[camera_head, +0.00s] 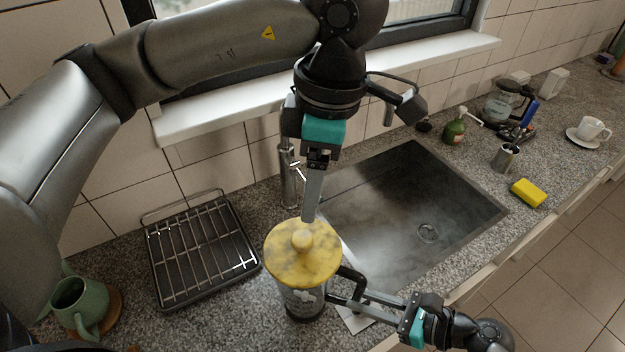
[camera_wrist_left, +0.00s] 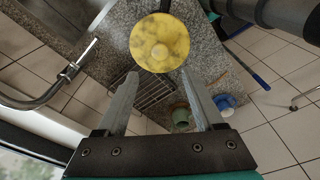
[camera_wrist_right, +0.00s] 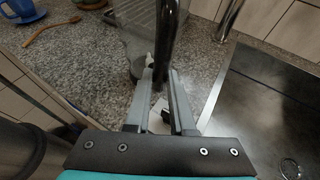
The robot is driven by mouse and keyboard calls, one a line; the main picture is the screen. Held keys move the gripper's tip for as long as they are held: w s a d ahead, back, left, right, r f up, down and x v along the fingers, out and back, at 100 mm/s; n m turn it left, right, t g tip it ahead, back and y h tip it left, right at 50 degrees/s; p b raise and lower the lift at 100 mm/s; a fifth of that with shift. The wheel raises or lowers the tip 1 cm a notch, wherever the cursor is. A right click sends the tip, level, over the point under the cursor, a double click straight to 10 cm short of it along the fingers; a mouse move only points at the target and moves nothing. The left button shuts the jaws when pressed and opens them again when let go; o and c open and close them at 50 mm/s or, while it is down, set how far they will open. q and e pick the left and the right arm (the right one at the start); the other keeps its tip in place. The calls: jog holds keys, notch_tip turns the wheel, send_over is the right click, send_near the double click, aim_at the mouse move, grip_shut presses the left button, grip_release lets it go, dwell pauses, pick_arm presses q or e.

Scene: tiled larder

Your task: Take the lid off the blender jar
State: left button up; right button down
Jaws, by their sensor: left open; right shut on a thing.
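The blender jar (camera_head: 303,300) stands upright on the counter left of the sink, with its black handle on the right side. Its round yellow lid (camera_head: 290,262) with a central knob sits on top; the lid also shows in the left wrist view (camera_wrist_left: 150,32). My left gripper (camera_head: 309,215) is pointing down just above the lid, its fingers apart and empty; in its wrist view the lid lies beyond the fingertips. My right gripper (camera_head: 345,286) is shut on the jar's handle from the right; the jar's side also shows in the right wrist view (camera_wrist_right: 150,35).
The sink (camera_head: 400,205) lies to the right, with a faucet (camera_head: 288,175) behind the jar. A dish rack (camera_head: 200,250) and a green mug (camera_head: 80,303) are at left. A yellow sponge (camera_head: 528,193), metal cup (camera_head: 504,158) and green bottle (camera_head: 455,132) stand beyond the sink.

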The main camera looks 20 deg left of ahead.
aim_at(303, 237)
pick_arm(q)
jog(key=f, duration=0.4)
jog(key=a+f, duration=0.1)
jog(key=f, duration=0.7)
jog(key=shift+s+a, duration=0.2)
jog(key=shift+s, duration=0.05)
jog(key=shift+c, duration=0.3)
grip_shut()
jog(key=shift+r, duration=0.2)
dwell(0.5)
jog(key=shift+r, duration=0.95)
jog(key=shift+r, duration=2)
pick_arm(e)
jog(key=c, duration=0.7)
grip_release()
